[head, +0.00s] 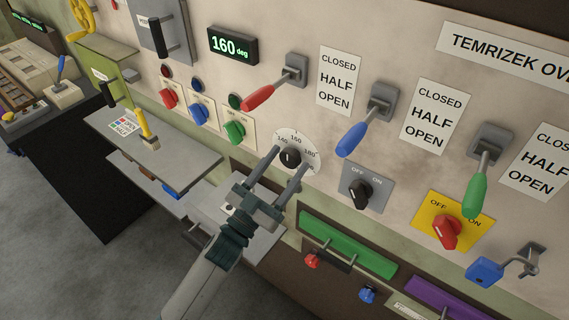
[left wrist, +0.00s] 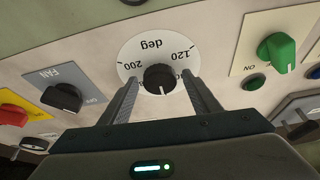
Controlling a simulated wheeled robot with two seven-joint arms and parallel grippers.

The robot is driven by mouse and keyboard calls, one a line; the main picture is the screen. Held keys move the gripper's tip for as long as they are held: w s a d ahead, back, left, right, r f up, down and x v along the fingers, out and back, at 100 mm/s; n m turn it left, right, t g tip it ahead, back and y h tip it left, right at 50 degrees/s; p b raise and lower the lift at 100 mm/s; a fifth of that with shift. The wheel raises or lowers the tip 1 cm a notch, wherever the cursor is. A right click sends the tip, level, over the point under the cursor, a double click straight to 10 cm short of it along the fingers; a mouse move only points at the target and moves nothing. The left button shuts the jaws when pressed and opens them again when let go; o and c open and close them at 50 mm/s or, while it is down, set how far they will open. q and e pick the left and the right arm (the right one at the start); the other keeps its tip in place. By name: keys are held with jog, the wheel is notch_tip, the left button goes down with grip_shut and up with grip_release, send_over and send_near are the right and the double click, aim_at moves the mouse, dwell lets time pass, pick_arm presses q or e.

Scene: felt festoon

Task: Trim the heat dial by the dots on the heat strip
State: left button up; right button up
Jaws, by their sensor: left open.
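The heat dial is a black knob (head: 290,157) on a round white plate marked in degrees. It also shows upside down in the left wrist view (left wrist: 158,76), with 200, 120 and "deg" readable. A white pointer mark on the knob faces the number side of the scale. My left gripper (head: 292,160) is open, its two fingers reaching to either side of the knob. In the left wrist view the fingertips (left wrist: 162,84) flank the knob; contact cannot be told. I cannot make out a heat strip with dots. My right gripper is not in view.
A green display (head: 233,46) reads 160 deg. Red (head: 258,97), blue (head: 352,138) and green (head: 476,194) levers stick out from the panel. A black fan switch (head: 359,194) and a green knob (head: 234,132) flank the dial. A grey shelf (head: 185,155) juts out at left.

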pick_arm(q)
jog(key=c, duration=1.1)
jog(key=shift+o, duration=0.2)
jog(key=shift+m, duration=0.6)
jog(key=m, duration=0.1)
jog(key=m+g+h, duration=0.1)
jog(key=m, duration=0.1)
jog(key=shift+w+a+r+m+g+h, duration=0.1)
jog(key=shift+a+m+g+h, duration=0.05)
jog(key=shift+m+g+h, duration=0.15)
jog(key=m+g+h+p, duration=0.1)
jog(key=m, duration=0.2)
jog(key=shift+m+g, duration=0.4)
jog(key=m+g+p, duration=0.1)
jog(key=m, duration=0.1)
jog(key=m+g+p, duration=0.1)
jog(key=m, duration=0.2)
jog(key=shift+w+a+r, duration=0.1)
jog(key=shift+r, duration=0.1)
jog(key=shift+m+g+p, duration=0.5)
jog(key=shift+m+p, duration=0.05)
jog(key=shift+m, duration=0.55)
jog(key=shift+f, duration=0.1)
